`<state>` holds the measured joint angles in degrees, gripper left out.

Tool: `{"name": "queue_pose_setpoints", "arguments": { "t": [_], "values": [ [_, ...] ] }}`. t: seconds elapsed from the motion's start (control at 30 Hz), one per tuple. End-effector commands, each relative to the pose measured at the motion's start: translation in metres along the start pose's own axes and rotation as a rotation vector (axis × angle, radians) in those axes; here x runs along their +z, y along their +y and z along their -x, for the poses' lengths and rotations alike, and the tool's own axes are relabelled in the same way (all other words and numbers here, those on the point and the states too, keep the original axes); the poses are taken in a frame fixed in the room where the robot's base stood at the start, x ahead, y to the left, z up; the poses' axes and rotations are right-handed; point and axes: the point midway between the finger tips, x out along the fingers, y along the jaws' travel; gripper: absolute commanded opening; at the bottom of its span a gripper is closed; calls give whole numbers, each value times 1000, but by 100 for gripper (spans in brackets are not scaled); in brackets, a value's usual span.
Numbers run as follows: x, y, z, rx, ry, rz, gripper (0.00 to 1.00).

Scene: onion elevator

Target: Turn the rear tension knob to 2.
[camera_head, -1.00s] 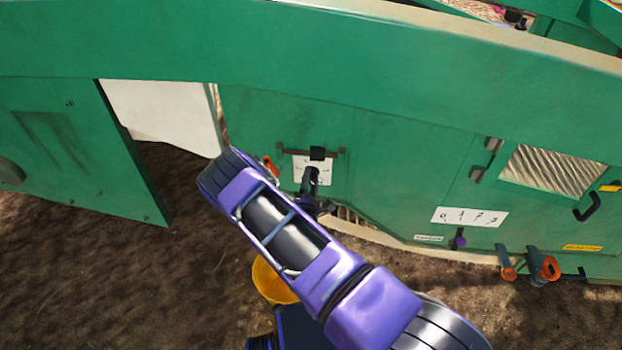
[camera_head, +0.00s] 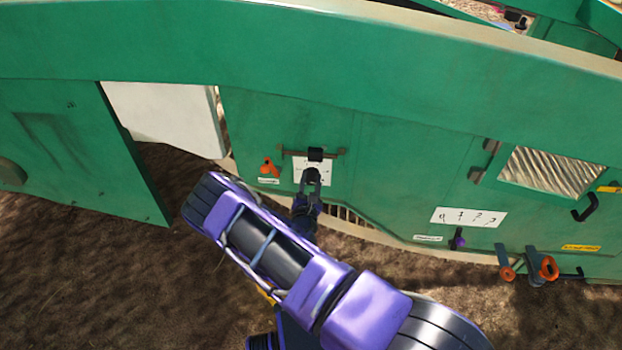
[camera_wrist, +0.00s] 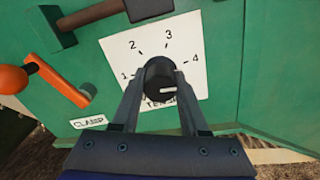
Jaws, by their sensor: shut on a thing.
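The tension knob (camera_wrist: 160,82) is a black round knob with a pale pointer line. It sits on a white dial plate (camera_wrist: 118,48) marked 1, 2, 3, 4 in the wrist view. The pale line points right, toward the side of the 4, a little below it. My gripper (camera_wrist: 160,84) is shut on the knob, one finger on each side; the fingers and knob cover part of the "TENS..." label. In the head view my gripper (camera_head: 312,180) reaches up to the dial plate (camera_head: 300,166) on the green panel.
An orange-handled clamp lever (camera_wrist: 14,80) sits left of the dial, above a "CLAMP" label (camera_wrist: 88,122). A dark bar with a block (camera_wrist: 150,8) crosses above the plate. Another scale (camera_head: 470,216) with a purple knob (camera_head: 459,241) lies farther right.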

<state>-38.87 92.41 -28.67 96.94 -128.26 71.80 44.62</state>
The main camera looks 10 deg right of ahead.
Motion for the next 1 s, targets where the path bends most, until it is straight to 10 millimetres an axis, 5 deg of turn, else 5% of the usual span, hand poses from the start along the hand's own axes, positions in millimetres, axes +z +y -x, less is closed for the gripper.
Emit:
{"name": "queue_pose_setpoints", "arguments": {
  "t": [1.0],
  "values": [
    [-1,0,1,2,1,965,0]
  ]
}}
